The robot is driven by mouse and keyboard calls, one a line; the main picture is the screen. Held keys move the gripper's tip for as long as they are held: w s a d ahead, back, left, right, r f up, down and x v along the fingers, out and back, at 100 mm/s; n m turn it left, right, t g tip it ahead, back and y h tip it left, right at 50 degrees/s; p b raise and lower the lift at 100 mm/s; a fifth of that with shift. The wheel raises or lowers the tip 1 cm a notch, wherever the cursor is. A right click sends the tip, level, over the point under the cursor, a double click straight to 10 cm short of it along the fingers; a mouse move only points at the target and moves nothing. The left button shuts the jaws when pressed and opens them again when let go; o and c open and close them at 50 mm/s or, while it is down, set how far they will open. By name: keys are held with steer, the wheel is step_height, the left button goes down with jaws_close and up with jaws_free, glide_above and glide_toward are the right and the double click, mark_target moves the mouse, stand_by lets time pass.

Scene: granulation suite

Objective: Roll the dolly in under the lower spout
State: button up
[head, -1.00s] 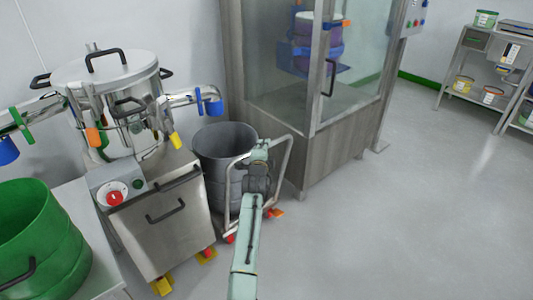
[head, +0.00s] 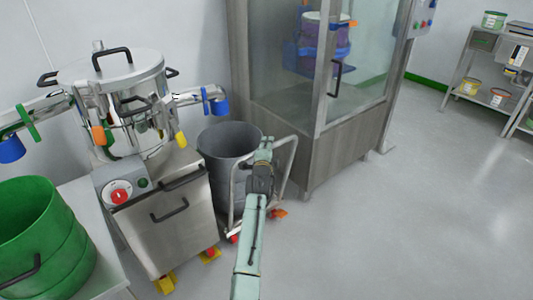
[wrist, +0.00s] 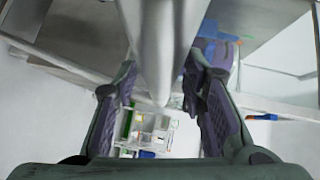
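The dolly (head: 234,201) carries a tall grey bin (head: 226,170) and stands on the floor right of the steel machine (head: 108,85). Its bent-tube handle (head: 295,152) rises on the bin's right side. The machine has a right spout (head: 215,101) with a blue end, above and behind the bin's rim in the picture, and a left spout (head: 12,147) near the green drum. I cannot tell which is lower. My gripper (head: 264,150) is at the handle.
A glazed cabinet (head: 340,140) stands close behind and right of the dolly. The machine's steel base (head: 165,225) has yellow-and-red feet and stands just left. The green drum (head: 40,235) sits on a table (head: 105,270). Open floor (head: 410,235) lies to the right, before a shelf (head: 465,85).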

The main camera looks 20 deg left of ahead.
steer(key=s+d+r, duration=0.1)
steer(key=s, duration=1)
steer(key=shift+s+d+r, duration=0.25)
steer(key=shift+d+r, duration=0.05)
